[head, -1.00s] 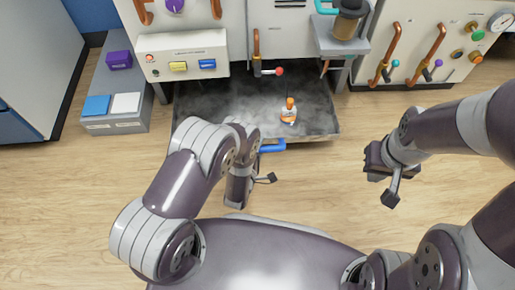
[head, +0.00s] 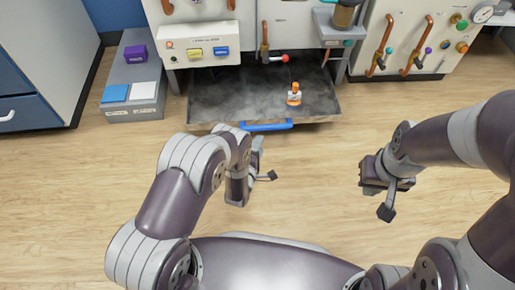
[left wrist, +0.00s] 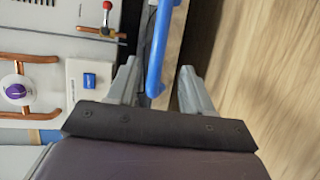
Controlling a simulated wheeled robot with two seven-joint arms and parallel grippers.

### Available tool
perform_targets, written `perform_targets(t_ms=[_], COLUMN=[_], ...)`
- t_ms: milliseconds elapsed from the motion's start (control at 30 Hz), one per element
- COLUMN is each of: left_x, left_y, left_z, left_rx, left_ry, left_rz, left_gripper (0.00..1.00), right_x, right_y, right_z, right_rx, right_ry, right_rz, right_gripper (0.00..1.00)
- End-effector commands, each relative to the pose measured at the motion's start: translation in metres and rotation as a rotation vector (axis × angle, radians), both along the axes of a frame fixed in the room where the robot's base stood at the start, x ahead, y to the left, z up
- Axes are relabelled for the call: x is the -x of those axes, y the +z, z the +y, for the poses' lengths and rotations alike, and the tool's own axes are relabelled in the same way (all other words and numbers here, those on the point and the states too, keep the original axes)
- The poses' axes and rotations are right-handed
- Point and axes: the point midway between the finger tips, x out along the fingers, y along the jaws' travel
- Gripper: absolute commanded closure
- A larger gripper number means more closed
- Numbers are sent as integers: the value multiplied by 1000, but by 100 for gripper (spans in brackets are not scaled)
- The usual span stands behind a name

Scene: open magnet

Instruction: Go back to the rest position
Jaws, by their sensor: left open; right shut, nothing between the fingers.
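My left gripper (head: 257,150) is open and empty in the head view, just in front of the blue handle (head: 265,126) of the dark tray drawer. In the left wrist view, its two grey fingers (left wrist: 157,85) stand apart, and the blue handle (left wrist: 160,55) shows beyond and between them, apart from both. My right gripper (head: 370,180) is over bare floor on the right. It is shut with nothing visible in it, and its fingertips are hard to make out.
The dark tray (head: 230,100) is pulled out beneath the white machine, with an orange-and-white bottle (head: 294,96) on it. A grey low bench (head: 134,65) stands at left, a blue-fronted cabinet (head: 30,113) farther left. Open wooden floor (head: 320,190) lies between my arms.

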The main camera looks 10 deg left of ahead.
Motion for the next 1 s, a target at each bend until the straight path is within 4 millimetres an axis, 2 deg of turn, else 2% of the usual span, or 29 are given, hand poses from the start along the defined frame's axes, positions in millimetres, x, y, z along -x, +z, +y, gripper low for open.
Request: perform_targets(t_ms=[333, 400, 467, 533, 567, 600, 667, 700, 767, 800, 867, 900, 1000], left_x=[1, 5, 23, 55, 68, 81, 99, 110, 130, 143, 162, 176, 208], left_y=[-1, -18, -47, -79, -85, -78, -51, -21, 27, 60, 113, 148, 226], left_z=[0, 1, 4, 9, 10, 13, 18, 22, 29, 33, 40, 44, 54], left_rx=[-37, -159, -300, -485, -579, -691, -834, -916, -1003, -1042, -1082, -1102, -1128], left_ry=[-6, -34, -84, -189, -259, -360, -529, -654, -833, -937, -1079, -1162, -1314], left_rz=[0, 67, 196, 394, 489, 597, 737, 817, 908, 949, 991, 1008, 1026], left_gripper=[49, 49, 49, 49, 49, 49, 49, 49, 49, 49, 49, 49, 49], right_x=[0, 0, 0, 0, 0, 0, 0, 0, 0, 0, 0, 0, 0], right_y=[0, 0, 0, 0, 2, 7, 18, 27, 39, 46, 57, 64, 81], right_z=[0, 0, 0, 0, 0, 0, 0, 0, 0, 0, 0, 0, 0], right_rx=[0, 0, 0, 0, 0, 0, 0, 0, 0, 0, 0, 0, 0], right_ry=[0, 0, 0, 0, 0, 0, 0, 0, 0, 0, 0, 0, 0], right_rz=[0, 0, 0, 0, 0, 1, 0, 0, 0, 0, 0, 0, 0], right_gripper=[100, 100, 100, 100, 100, 100, 100, 100, 100, 100, 100, 100, 100])
